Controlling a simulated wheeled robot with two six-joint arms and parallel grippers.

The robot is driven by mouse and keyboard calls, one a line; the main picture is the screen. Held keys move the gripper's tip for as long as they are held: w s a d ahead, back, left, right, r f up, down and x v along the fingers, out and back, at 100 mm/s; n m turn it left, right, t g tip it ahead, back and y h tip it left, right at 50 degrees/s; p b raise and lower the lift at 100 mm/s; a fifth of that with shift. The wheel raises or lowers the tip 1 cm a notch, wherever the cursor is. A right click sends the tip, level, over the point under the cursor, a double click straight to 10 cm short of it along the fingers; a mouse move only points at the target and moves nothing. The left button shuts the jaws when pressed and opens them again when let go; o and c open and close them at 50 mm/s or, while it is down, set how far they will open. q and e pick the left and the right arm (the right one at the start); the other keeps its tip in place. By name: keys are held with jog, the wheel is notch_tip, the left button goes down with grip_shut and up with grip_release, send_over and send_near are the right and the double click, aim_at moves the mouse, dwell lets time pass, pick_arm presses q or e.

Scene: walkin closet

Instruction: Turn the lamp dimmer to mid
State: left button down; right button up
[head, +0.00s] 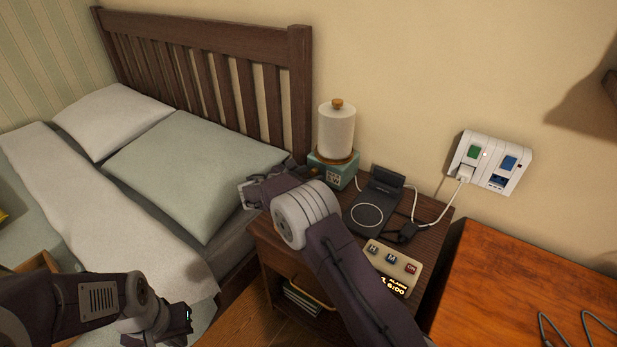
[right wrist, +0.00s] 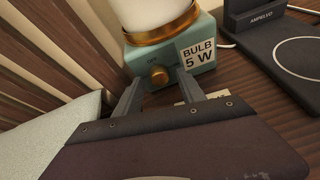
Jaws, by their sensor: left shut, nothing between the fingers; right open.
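The lamp (head: 336,130) stands on the nightstand, with a white cylindrical shade and a teal base (head: 343,175) labelled "BULB 5 W". Its brass dimmer knob (right wrist: 159,75) is on the front of the base. My left gripper (head: 187,316) is shut and empty, low by the bed.
A black charging stand (head: 375,205) and a clock with buttons (head: 391,266) share the nightstand (head: 436,225). The bed's headboard (head: 215,65) and pillow (head: 195,165) are close on the left. A wall socket panel (head: 490,163) is at right, with a cable running down.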

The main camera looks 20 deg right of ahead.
grip_shut()
jog(key=shift+f+m+b, duration=0.15)
jog(key=shift+m+b, duration=0.15)
jog(key=shift+b, duration=0.35)
jog(key=m+b, duration=0.1)
jog(key=b, duration=0.2)
jog(key=m+t+y+b, duration=0.1)
jog(key=b, duration=0.2)
jog(key=m+t+b, duration=0.1)
jog(key=b, duration=0.2)
jog(key=shift+s+d+f+m, duration=0.1)
jog(key=shift+s+f+m, duration=0.1)
jog(key=shift+f+m, duration=0.1)
jog(key=shift+r+m+t+y+b, duration=0.3)
jog(key=shift+m+b, duration=0.1)
jog(key=shift+b, duration=0.8)
grip_release()
jog(key=shift+r, duration=0.1)
